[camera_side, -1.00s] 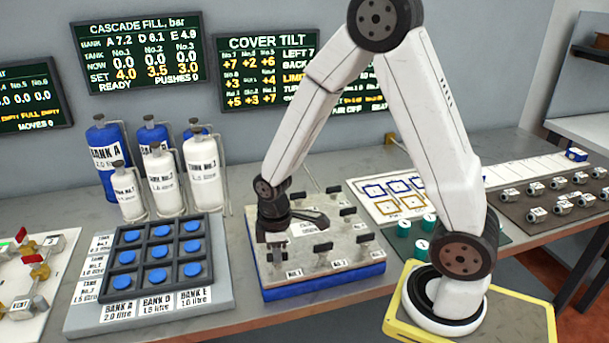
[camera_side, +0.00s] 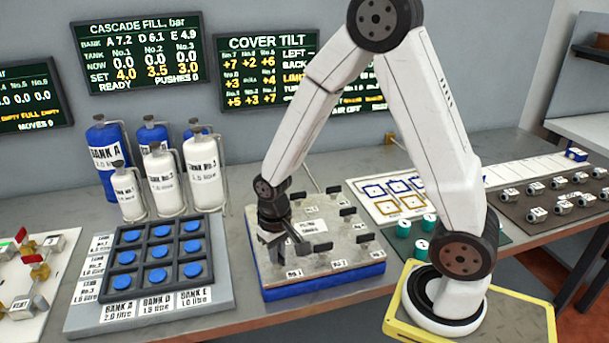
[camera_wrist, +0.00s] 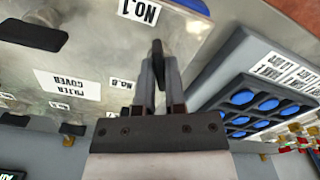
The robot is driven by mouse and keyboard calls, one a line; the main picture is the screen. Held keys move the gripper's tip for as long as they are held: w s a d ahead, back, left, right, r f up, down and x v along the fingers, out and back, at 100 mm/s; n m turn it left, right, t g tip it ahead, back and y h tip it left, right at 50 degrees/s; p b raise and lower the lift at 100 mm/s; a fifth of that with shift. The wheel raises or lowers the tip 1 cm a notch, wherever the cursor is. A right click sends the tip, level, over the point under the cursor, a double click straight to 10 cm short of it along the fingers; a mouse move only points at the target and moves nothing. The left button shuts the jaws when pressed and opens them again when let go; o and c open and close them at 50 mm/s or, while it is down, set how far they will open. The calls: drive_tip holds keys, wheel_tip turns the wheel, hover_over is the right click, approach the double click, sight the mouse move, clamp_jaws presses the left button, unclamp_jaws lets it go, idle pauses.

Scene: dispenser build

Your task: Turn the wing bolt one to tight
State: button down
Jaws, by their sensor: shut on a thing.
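The filter cover (camera_side: 345,257) is a grey plate on a blue base at the middle of the bench. Black wing bolts stand around it, with white number labels. My gripper (camera_side: 275,250) is down at its front left corner, by the label No.1. In the wrist view my gripper (camera_wrist: 158,60) is closed around a thin black wing (camera_wrist: 157,46), wing bolt one, beside the No.1 label (camera_wrist: 138,10). The fingers hide most of this bolt. The cover tilt board (camera_side: 267,72) shows yellow signed numbers for the bolts.
Another front wing bolt (camera_side: 323,247) stands to the right of my gripper. The dark rack with blue discs (camera_side: 158,258) lies close on the left. Gas tanks (camera_side: 162,180) stand behind it. Green-lidded cylinders (camera_side: 404,228) are to the right.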

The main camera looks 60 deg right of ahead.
drive_tip(key=m, duration=0.5)
idle(0.5)
drive_tip(key=c, duration=0.7)
unclamp_jaws()
drive_tip(key=shift+r, duration=0.15)
drive_tip(key=shift+r, duration=3.75)
drive_tip(key=shift+s, duration=0.1)
